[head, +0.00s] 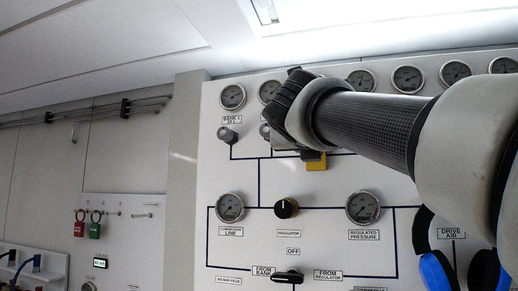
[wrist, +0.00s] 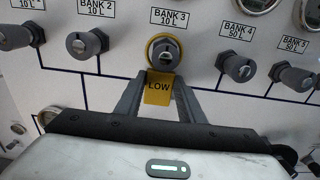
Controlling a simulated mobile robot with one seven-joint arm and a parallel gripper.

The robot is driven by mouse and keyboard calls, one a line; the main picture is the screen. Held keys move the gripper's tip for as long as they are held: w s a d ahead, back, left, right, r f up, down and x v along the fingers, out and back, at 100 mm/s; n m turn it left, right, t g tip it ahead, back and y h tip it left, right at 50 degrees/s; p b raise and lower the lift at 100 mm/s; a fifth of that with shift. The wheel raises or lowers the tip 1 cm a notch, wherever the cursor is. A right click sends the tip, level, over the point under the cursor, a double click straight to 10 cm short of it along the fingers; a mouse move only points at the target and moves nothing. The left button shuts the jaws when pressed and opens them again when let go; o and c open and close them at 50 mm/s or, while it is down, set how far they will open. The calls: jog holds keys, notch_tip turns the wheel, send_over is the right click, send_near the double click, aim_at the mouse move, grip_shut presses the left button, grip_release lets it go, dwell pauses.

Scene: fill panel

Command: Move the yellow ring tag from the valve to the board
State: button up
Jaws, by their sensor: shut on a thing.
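The yellow ring tag (wrist: 158,91) reads LOW. In the wrist view its ring sits around the grey valve knob (wrist: 165,52) under the BANK 3 label. My gripper (wrist: 158,88) is shut on the tag's plate, one finger at each side. In the head view the yellow tag (head: 316,163) shows below my gripper (head: 308,152), and my arm hides the valve. The board (head: 122,215) is on the left wall, with small hooks; a red tag (head: 79,224) and a green tag (head: 95,226) hang on its left side.
Other valve knobs flank this one, BANK 2 (wrist: 88,43) at left and BANK 4 (wrist: 236,66) at right. Gauges (head: 233,96) line the panel top. A regulator knob (head: 286,207) is below. A pale pillar (head: 183,160) stands between panel and board.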

jog(key=shift+s, duration=0.2)
jog(key=v, duration=0.6)
jog(key=shift+s, duration=0.35)
dwell(0.8)
jog(key=shift+w+a, duration=0.1)
dwell(0.8)
